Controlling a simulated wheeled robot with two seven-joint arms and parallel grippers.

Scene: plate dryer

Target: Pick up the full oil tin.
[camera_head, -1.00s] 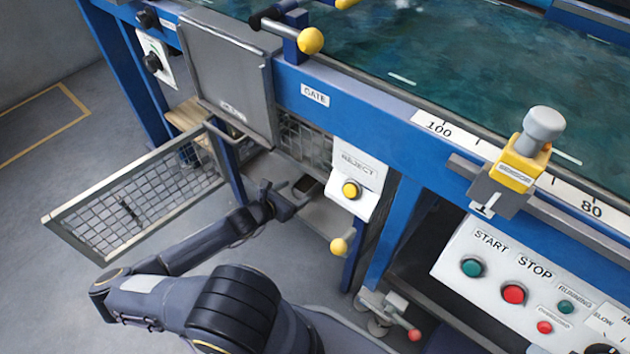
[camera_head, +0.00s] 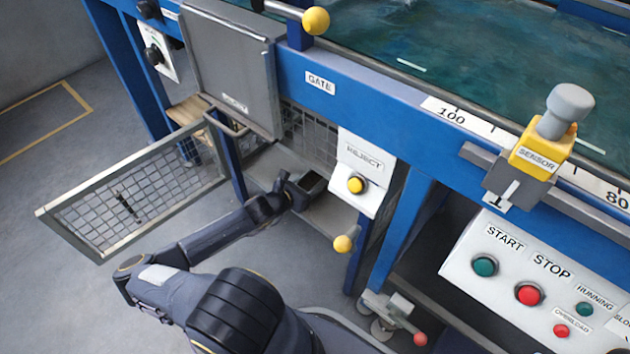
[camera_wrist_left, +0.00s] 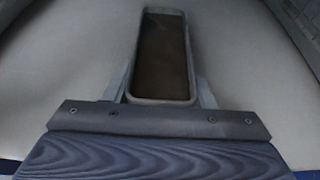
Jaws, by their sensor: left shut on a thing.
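The oil tin (camera_head: 313,181) is a small grey, open-topped rectangular box with dark contents, on the low shelf under the machine, beside the mesh guard. In the left wrist view the tin (camera_wrist_left: 163,98) is long and narrow, with a dark brown surface inside its rim. My left gripper (camera_head: 301,188) reaches in from the left and is shut on the tin. In the left wrist view one finger of the gripper (camera_wrist_left: 163,84) lies on each side of the tin. I cannot tell whether the tin touches the shelf. My right gripper is not in view.
An open mesh gate (camera_head: 140,190) stands left of my arm. The REJECT box (camera_head: 362,170) and a yellow-knobbed lever (camera_head: 344,243) are right of the tin. The blue frame (camera_head: 375,110) and grey panel (camera_head: 228,70) are above. Floor at left is clear.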

